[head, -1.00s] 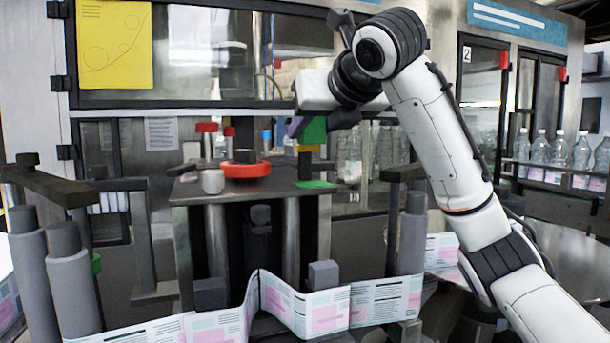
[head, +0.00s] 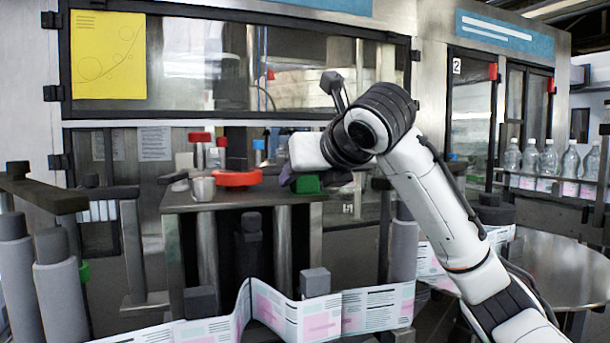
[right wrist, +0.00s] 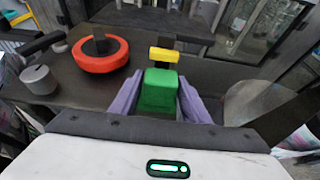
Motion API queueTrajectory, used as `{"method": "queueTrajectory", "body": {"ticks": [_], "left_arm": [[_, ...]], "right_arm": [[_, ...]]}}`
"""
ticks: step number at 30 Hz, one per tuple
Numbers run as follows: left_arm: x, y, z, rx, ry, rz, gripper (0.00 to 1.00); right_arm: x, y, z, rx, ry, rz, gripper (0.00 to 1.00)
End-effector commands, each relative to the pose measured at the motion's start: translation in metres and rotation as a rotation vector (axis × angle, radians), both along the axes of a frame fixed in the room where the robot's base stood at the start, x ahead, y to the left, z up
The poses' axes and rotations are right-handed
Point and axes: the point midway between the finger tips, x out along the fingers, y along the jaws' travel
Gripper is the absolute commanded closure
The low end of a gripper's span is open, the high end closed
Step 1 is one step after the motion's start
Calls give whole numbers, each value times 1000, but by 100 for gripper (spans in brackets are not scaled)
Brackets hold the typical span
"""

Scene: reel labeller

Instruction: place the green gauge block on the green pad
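The green gauge block (head: 306,184) is low at the right end of the dark machine table (head: 240,198), under my right gripper (head: 292,180). In the right wrist view the green gauge block (right wrist: 158,90) fills the space between the two purple fingers of my right gripper (right wrist: 160,98), which appear closed on its sides. The green pad is not visible now; the block and gripper cover the spot. I cannot tell whether the block touches it. My left gripper is not in view.
A red ring part (right wrist: 100,54) and a grey cylinder (right wrist: 38,79) stand left of the block. A yellow piece (right wrist: 163,54) sits just beyond it. A label web (head: 330,318) runs along the front, with grey rollers (head: 60,285) at left. Bottles (head: 548,158) stand far right.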

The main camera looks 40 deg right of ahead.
Motion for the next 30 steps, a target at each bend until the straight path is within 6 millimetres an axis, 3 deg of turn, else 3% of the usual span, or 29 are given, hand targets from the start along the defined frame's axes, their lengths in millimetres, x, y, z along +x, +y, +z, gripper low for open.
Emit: {"method": "queueTrajectory", "body": {"ticks": [14,27,30], "left_arm": [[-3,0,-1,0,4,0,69],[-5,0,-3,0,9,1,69],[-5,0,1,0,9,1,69]], "right_arm": [[-5,1,6,0,-2,1,46],[-86,20,43,-4,-6,-1,46],[-97,22,49,-4,-6,-1,46]]}}
